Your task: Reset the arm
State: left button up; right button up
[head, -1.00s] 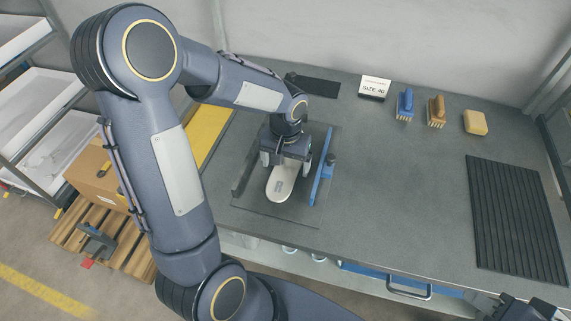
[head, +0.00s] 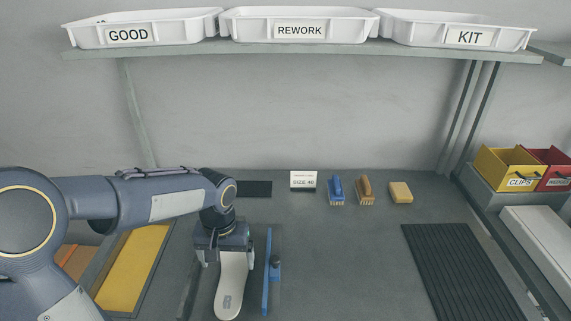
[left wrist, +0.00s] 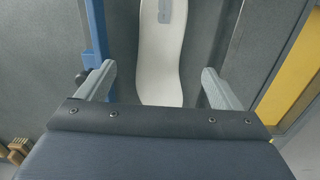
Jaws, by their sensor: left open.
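A pale insole (head: 231,285) with a small grey mark lies lengthwise in the fixture on the workbench, beside a blue upright bar (head: 267,272). My left gripper (head: 227,262) is over the insole's far end, its fingers apart. In the left wrist view the open fingers (left wrist: 159,72) stand on either side of the insole (left wrist: 160,45), with clear gaps and nothing between them gripped. The gripper body hides the insole's far end. My right gripper is not in view.
A size card (head: 303,181), a blue brush (head: 336,190), a brown brush (head: 366,190) and a yellow sponge (head: 401,192) line the bench's back. A ribbed black mat (head: 450,270) lies right. A shelf (head: 300,47) holds white trays above. The bench middle is clear.

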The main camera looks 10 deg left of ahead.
pick_arm(q)
jog(key=s+d+r+t+h, duration=0.2)
jog(key=s+r, duration=0.2)
jog(key=s, duration=0.4)
jog(key=s+d+r+t+h+p, duration=0.1)
jog(key=s+d+r+t, duration=0.1)
jog(key=s, duration=0.7)
jog(key=shift+r+m+t+h, duration=0.4)
jog(key=shift+r+t, duration=0.4)
jog(key=shift+r, duration=0.05)
